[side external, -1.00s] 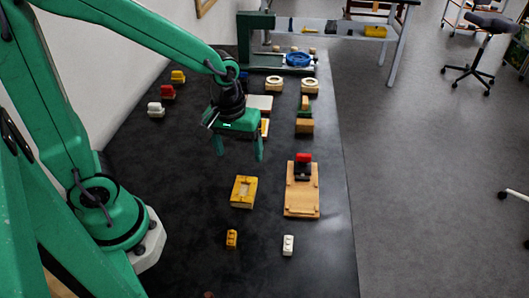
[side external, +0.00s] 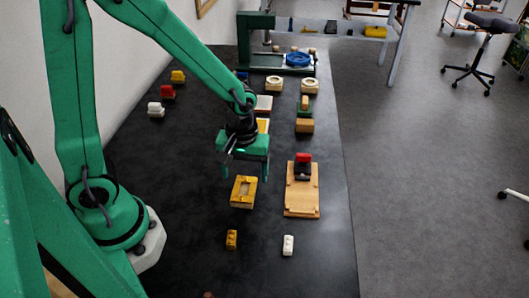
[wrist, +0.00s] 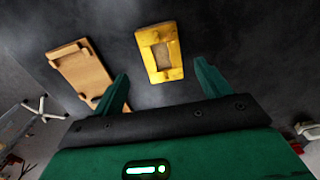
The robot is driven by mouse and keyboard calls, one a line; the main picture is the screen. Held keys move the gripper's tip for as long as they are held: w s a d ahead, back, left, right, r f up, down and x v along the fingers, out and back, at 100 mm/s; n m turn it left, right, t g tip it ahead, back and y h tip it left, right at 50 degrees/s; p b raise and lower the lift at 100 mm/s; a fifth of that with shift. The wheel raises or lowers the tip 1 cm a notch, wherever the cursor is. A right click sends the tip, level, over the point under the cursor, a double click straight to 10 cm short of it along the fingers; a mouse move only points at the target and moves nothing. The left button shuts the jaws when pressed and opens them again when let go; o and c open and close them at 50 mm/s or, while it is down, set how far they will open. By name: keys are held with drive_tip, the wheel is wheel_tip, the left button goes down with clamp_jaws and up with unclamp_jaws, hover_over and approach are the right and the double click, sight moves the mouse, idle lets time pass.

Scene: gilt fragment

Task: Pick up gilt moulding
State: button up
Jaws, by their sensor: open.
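A yellow block (side external: 243,192) with a pale rectangular middle and raised ends lies on the black table; it also shows in the wrist view (wrist: 149,38). A smaller golden-yellow piece (side external: 231,239) lies nearer the camera. I cannot tell for certain which of these is the gilt moulding. My gripper (side external: 243,172) is open and empty, fingers pointing down, above and just behind the larger yellow block in the side view. In the wrist view my gripper (wrist: 162,85) has the block ahead, between the lines of its fingers, apart from both.
A wooden board (side external: 301,205) with a red and black piece (side external: 303,166) on it lies to the right. A white piece (side external: 288,245) lies nearer the camera. Tan blocks (side external: 305,126) and white rings (side external: 274,84) stand farther back. The table between is bare.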

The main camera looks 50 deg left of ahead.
sight(244, 190)
drive_tip(key=shift+f, duration=0.15)
drive_tip(key=shift+s+f, duration=0.15)
drive_tip(key=shift+f, duration=2.4)
drive_tip(key=shift+c, duration=0.5)
drive_tip(key=c, duration=1)
